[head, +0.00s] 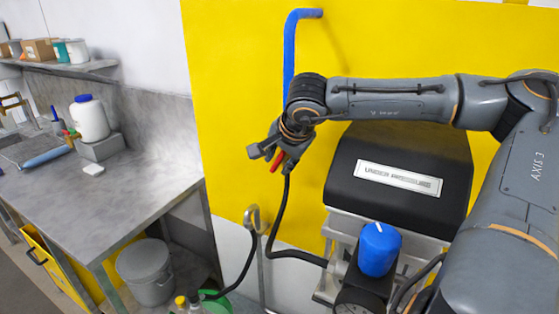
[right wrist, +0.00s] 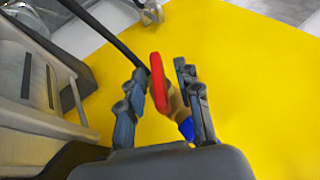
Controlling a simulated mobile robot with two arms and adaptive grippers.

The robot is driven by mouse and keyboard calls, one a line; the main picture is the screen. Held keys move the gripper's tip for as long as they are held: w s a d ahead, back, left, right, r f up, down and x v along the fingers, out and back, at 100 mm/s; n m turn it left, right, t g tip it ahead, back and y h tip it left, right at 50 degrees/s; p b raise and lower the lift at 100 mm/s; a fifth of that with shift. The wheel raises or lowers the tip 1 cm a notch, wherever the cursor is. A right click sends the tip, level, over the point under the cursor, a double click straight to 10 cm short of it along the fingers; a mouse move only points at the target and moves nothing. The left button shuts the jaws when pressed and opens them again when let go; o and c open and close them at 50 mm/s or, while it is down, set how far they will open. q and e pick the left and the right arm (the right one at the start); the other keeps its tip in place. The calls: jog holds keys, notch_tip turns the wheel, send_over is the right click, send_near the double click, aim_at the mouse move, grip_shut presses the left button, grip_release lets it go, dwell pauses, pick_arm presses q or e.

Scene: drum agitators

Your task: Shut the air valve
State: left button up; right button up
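The air valve's red lever (head: 276,161) shows as a small red piece by my right gripper (head: 270,158) in the head view, below the blue pipe (head: 290,52). In the right wrist view the red lever (right wrist: 158,82) stands between the two spread fingers of my right gripper (right wrist: 160,75). A brass-coloured valve body (right wrist: 174,103) and blue pipe end (right wrist: 187,129) show behind. The lever looks roughly in line with the pipe. My left gripper is out of view.
A black hose (head: 281,215) hangs below the valve. A black box labelled "UNDER PRESSURE" (head: 398,180) and a blue knob (head: 379,249) are below my right arm. A workbench (head: 85,195) with a white jar (head: 90,120) stands left. The yellow wall panel (head: 235,100) is close behind.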

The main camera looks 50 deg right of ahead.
jog(key=v, duration=1.2)
